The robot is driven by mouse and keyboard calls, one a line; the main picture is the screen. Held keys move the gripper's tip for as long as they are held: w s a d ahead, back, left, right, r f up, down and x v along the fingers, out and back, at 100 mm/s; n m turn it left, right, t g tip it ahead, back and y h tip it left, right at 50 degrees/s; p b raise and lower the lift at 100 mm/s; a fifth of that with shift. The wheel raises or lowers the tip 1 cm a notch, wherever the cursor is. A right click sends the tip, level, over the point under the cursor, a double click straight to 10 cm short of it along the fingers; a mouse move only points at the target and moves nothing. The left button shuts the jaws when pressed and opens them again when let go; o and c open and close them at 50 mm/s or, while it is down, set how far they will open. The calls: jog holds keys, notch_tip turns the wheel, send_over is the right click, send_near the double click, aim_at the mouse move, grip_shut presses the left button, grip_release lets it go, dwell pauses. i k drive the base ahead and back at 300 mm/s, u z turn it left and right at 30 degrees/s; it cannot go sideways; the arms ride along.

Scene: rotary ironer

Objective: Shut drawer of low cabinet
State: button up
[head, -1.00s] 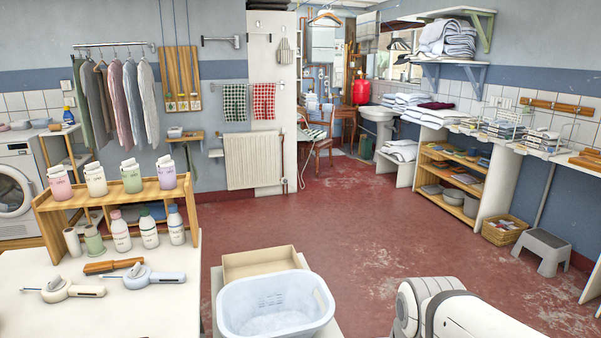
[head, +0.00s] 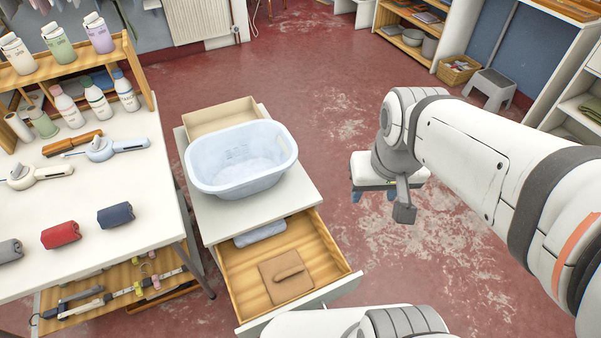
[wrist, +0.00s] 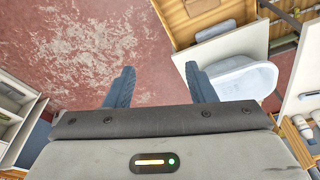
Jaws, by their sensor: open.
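The low cabinet (head: 203,222) stands at the middle of the head view, with its drawer (head: 335,256) pulled out toward the bottom. Inside the wooden drawer lie a brown folded item (head: 277,283) and a blue-grey cloth (head: 260,234). My arm's lower part hides some of the drawer's front edge. In the wrist view the cabinet (wrist: 225,47) and part of the open drawer (wrist: 185,20) show at upper right. My gripper (wrist: 160,88) is open and empty, its two blue fingers apart. In the head view it hangs right of the cabinet, clear of the drawer.
A pale blue basin (head: 240,165) and an open cardboard-coloured box (head: 218,115) sit on the cabinet top. A white table (head: 95,225) with bottles and rolled cloths stands close on the left. The red floor (head: 330,110) is free behind and right of the cabinet.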

aim_at(332, 277)
jog(key=z, duration=0.55)
jog(key=k, duration=0.95)
jog(key=u, duration=0.7)
jog(key=i, duration=0.5)
jog(key=u, duration=0.05)
jog(key=k, duration=0.75)
jog(key=z, duration=0.1)
